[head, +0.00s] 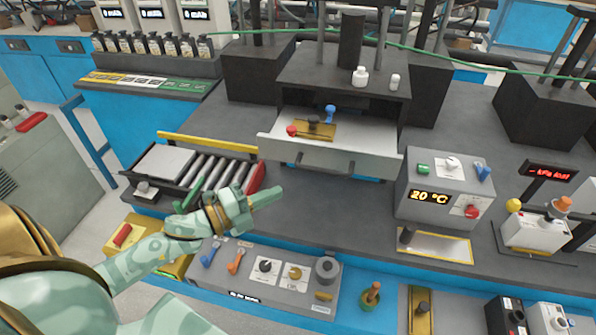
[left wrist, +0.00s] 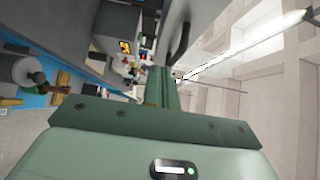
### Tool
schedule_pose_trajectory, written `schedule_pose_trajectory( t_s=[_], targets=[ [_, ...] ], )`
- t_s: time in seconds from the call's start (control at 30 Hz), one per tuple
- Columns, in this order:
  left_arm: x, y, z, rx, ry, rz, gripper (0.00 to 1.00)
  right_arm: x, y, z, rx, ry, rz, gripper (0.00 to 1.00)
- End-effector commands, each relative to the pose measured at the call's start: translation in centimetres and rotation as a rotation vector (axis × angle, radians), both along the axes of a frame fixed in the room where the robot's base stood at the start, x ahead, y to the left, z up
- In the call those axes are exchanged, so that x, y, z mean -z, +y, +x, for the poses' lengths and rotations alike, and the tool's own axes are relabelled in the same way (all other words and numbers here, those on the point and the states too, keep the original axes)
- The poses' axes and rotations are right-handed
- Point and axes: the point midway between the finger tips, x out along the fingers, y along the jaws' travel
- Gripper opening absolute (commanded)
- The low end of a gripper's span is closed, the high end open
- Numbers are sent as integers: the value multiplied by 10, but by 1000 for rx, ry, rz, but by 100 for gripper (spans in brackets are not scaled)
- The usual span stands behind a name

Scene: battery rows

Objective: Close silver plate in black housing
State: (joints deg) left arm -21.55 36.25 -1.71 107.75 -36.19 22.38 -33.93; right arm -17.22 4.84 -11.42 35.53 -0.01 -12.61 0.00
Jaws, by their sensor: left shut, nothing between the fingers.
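The silver plate (head: 350,155) slides out of the front of the black housing (head: 345,77) like a drawer, with a pale front lip toward me. A brass piece with a dark knob (head: 317,129), a blue knob (head: 330,112) and a red knob (head: 292,131) show on the plate. My green left gripper (head: 276,192) is shut and empty, in front of the plate and to its lower left, apart from it. Its closed fingers point right in the head view. In the left wrist view, the shut fingers (left wrist: 164,88) show with nothing between them. My right gripper is out of view.
A roller tray (head: 205,168) with a yellow bar and a red end lies left of the plate. A grey box reading 20 °C (head: 440,195) stands to the right. A control panel (head: 265,280) lies in front. Bare dark bench (head: 345,215) lies between.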

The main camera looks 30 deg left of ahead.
Motion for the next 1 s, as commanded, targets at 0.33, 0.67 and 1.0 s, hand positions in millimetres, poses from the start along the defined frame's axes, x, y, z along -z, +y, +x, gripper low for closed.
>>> schedule_pose_trajectory(
  t_s=[0.33, 0.67, 1.0],
  targets=[
    [-1, -25, 65, -3, -1, 2, 0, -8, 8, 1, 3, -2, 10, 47],
    [0, -18, 90, -2, 1, -2, 0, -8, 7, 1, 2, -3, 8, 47],
    [0, -17, 90, -2, 1, -3, 0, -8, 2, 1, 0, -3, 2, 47]
  ],
)
